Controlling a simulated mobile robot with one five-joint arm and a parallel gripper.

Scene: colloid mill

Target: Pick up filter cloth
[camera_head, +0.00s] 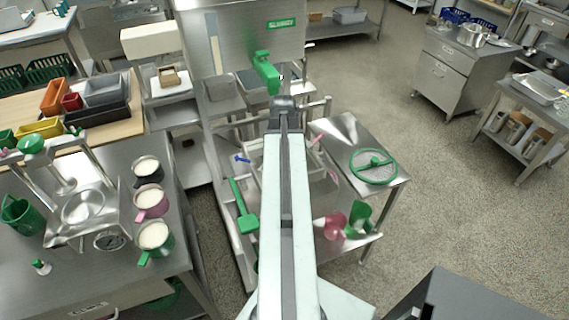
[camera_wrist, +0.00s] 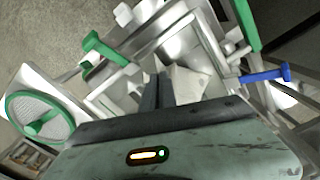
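A pale, creased piece that looks like the filter cloth (camera_wrist: 190,86) shows in the wrist view, just right of my gripper's fingers, among steel parts of the mill. My gripper (camera_wrist: 158,82) shows there as two dark fingers close together. I cannot tell whether any cloth is between them. In the head view my arm reaches up the middle over the steel stand and hides most of what lies under it. I cannot make out the cloth surely in that view.
Several white-filled jugs stand on the left bench (camera_head: 60,270). Open floor lies to the right.

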